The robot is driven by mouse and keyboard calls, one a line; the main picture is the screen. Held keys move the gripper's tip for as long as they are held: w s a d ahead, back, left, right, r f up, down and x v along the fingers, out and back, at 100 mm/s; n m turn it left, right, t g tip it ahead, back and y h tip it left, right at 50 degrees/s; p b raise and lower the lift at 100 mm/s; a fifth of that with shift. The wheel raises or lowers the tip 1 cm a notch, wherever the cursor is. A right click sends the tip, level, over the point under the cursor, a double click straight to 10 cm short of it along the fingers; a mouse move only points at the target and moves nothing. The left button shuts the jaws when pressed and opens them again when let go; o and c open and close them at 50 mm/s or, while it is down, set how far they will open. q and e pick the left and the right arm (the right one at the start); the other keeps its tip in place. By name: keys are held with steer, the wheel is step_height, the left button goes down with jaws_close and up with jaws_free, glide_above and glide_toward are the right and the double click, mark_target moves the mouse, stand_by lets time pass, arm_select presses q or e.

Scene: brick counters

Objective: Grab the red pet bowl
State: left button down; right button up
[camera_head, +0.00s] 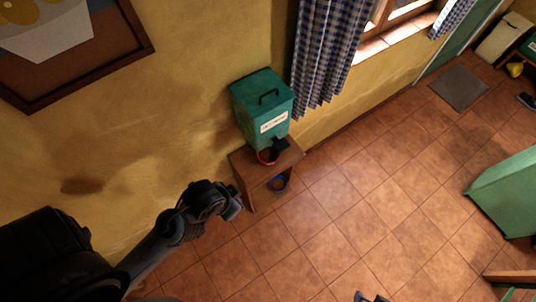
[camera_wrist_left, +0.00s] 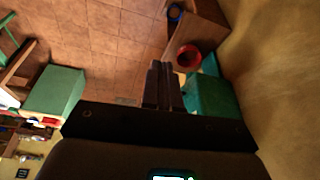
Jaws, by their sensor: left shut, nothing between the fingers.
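The red pet bowl (camera_head: 263,157) sits on a small wooden stand, in front of a green lidded box; a dark object partly covers it in the head view. In the left wrist view the red bowl (camera_wrist_left: 188,52) shows just beyond and to the right of my fingers. My left gripper (camera_head: 235,209) is shut and empty, down and left of the stand, apart from the bowl. Its closed fingers (camera_wrist_left: 158,68) show in the left wrist view. A small grey tip at the bottom edge of the head view may be my right gripper (camera_head: 370,298); its jaws are not clear.
The green box (camera_head: 262,103) stands against the yellow wall on the wooden stand (camera_head: 252,178). A blue bowl (camera_head: 278,183) is low beside the stand. Checked curtains (camera_head: 328,50) hang near it. A green cabinet (camera_head: 508,192) is at right. The tiled floor between is clear.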

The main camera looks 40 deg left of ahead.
stand_by(0.4)
arm_select(q)
steer(key=c, duration=1.1)
jaws_free()
